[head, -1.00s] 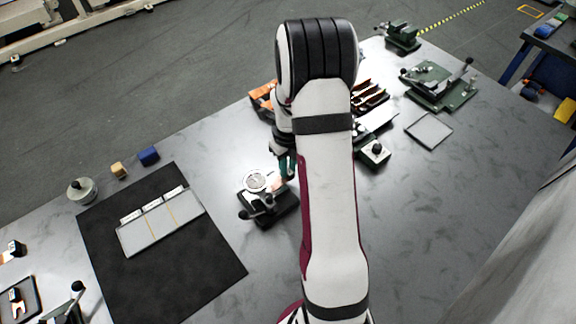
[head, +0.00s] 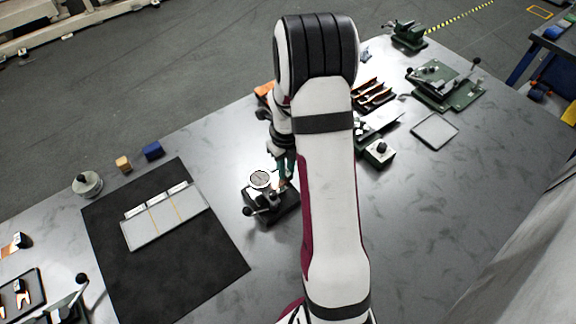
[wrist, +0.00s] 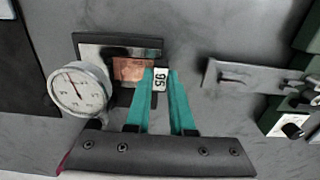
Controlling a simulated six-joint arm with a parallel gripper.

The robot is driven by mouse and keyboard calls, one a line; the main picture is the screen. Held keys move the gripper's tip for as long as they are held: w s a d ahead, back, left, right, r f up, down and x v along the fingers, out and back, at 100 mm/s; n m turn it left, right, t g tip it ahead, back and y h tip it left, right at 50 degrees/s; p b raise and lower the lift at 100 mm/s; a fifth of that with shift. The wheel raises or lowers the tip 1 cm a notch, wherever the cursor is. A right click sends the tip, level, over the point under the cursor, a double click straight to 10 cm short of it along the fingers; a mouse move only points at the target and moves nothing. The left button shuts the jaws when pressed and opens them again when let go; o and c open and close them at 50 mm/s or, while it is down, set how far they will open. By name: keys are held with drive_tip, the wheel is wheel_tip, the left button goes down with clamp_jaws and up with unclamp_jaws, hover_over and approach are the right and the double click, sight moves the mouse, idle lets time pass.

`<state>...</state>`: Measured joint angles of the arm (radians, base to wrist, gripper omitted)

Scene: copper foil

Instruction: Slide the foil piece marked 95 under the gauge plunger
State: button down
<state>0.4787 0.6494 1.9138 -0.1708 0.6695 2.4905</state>
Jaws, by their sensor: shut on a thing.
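The foil piece marked 95 shows in the wrist view as a copper sheet (wrist: 131,70) with a white label tab (wrist: 159,79) reading 95. My gripper (wrist: 160,76) has its teal fingers shut on the label tab. The copper part reaches left over the dark base (wrist: 90,48) of the dial gauge (wrist: 80,90). The gauge's plunger tip is not clear, so I cannot tell whether the foil is under it. In the head view the gauge (head: 260,180) stands just left of my gripper (head: 284,184), which is partly hidden by the arm.
A black mat (head: 205,262) with a three-section tray (head: 150,234) lies left of the gauge. A green-based block with a black knob (head: 379,153) and an empty square tray (head: 435,130) are to the right. Bare table lies between mat and gauge.

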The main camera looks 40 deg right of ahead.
sight(278, 181)
drive_tip(key=shift+a, duration=1.35)
idle(1.1)
drive_tip(key=c, duration=1.1)
unclamp_jaws()
drive_tip(key=shift+r, duration=1.5)
drive_tip(key=o, duration=0.5)
drive_tip(key=shift+r, duration=2)
